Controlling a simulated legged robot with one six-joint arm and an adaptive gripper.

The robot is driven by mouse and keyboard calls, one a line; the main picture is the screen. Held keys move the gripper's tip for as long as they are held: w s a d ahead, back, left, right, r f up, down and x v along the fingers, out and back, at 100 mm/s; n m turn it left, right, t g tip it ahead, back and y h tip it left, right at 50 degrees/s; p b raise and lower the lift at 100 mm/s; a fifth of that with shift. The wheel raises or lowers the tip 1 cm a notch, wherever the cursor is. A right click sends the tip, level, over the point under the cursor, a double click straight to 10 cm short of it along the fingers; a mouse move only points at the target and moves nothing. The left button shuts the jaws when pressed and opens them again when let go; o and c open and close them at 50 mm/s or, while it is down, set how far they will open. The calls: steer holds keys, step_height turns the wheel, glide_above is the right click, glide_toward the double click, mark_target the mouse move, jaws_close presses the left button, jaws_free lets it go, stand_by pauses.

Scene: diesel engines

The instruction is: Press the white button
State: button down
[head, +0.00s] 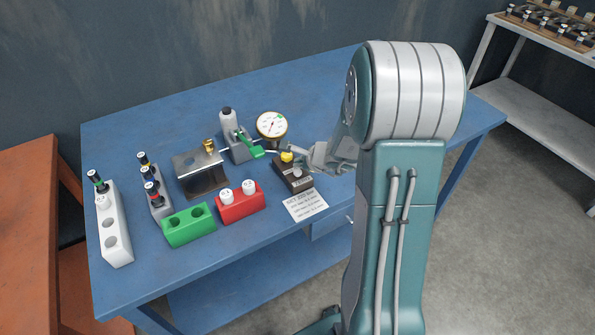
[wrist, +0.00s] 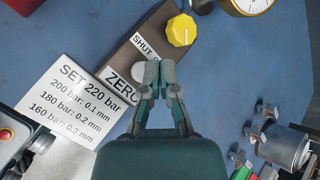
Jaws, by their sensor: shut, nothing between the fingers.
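The white button (head: 297,173) is a small round cap on a dark brown box (head: 290,183) near the middle of the blue bench. In the wrist view the white button (wrist: 138,71) shows just left of my fingertips, partly hidden by them, above the label "ZERO". A yellow knob (wrist: 181,30) sits on the same box, beside a "SHUT" label. My gripper (wrist: 155,73) is shut and empty, its fingertips over the box close to the button. In the head view my gripper (head: 303,153) is beside the yellow knob. I cannot tell whether it touches anything.
A white instruction card (head: 305,205) lies in front of the box. A pressure gauge (head: 271,125) and a green lever (head: 250,146) stand behind it. A red holder (head: 239,203), a green holder (head: 189,226) and a white rack (head: 113,233) stand to the left.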

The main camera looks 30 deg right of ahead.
mark_target(298, 172)
steer(key=shift+r, duration=2.35)
steer(key=shift+a+r, duration=0.15)
steer(key=s+a+r+n+g+y, duration=0.2)
steer(key=s+a+r+n, duration=0.8)
steer(key=a+n, duration=0.35)
steer(key=s+r+n+h, duration=0.2)
steer(key=s+n, duration=0.3)
steer(key=s, duration=0.2)
steer(key=s+a+r+n+g+h, duration=0.1)
steer(key=s+r+n+h, duration=0.1)
steer(key=s+n, duration=0.3)
steer(key=s, duration=0.3)
steer(key=shift+r+n, duration=0.3)
steer(key=shift+n, duration=0.05)
